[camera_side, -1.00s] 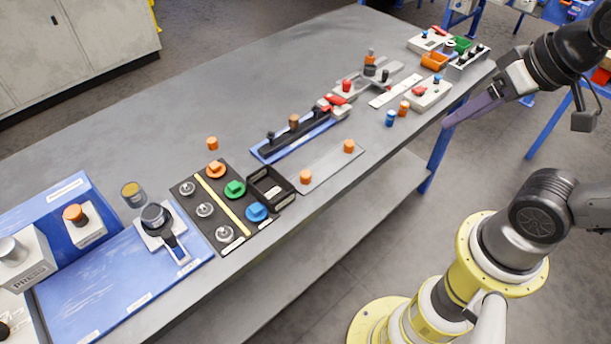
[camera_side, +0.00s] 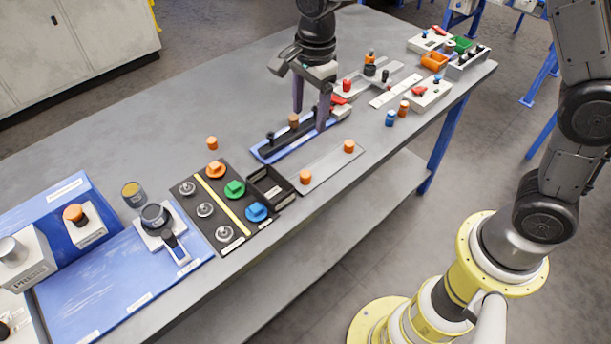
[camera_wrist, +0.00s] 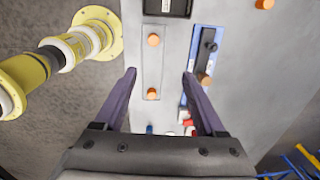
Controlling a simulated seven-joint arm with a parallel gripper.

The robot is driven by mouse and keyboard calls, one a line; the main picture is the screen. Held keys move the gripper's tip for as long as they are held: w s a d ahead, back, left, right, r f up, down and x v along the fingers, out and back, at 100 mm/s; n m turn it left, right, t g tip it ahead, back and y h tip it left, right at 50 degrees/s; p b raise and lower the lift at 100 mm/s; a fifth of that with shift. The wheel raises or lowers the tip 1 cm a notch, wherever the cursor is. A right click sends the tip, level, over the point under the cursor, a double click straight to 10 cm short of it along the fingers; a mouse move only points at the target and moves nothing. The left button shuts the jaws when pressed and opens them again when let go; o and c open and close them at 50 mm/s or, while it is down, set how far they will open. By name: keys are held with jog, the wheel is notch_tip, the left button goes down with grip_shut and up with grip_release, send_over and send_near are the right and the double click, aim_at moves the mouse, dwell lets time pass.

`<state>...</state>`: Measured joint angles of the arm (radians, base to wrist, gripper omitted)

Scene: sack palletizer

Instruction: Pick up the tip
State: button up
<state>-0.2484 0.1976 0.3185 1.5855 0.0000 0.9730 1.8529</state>
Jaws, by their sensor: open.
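I cannot tell for sure which part is the tip. A brown-orange cylinder (camera_side: 294,120) stands on the black bar of a blue-based fixture (camera_side: 268,154). It also shows in the wrist view (camera_wrist: 204,79), just right of the right finger. My gripper (camera_side: 310,118) is open and empty, pointing down over the fixture area in the side view. In the wrist view my gripper (camera_wrist: 159,73) has its fingers wide apart. Two orange cylinders, one (camera_side: 305,177) by the black bin and one (camera_side: 349,146) farther along, stand on a flat grey plate (camera_side: 328,166).
A black bin (camera_side: 270,186) adjoins a dark board with colored knobs (camera_side: 235,188). Blue and orange cylinders (camera_side: 390,118) stand near the table edge. A grey fixture with red parts (camera_side: 346,86) lies beyond my gripper. The table's back left (camera_side: 150,130) is clear.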

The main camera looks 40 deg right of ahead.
send_over(305, 174)
jog(key=shift+g, duration=0.4)
jog(key=f, duration=1)
jog(key=shift+s+d+f, duration=0.1)
jog(key=shift+d+f, duration=0.1)
jog(key=shift+f, duration=0.2)
jog(key=shift+a+f, duration=0.15)
jog(key=shift+f, duration=2.85)
grip_shut()
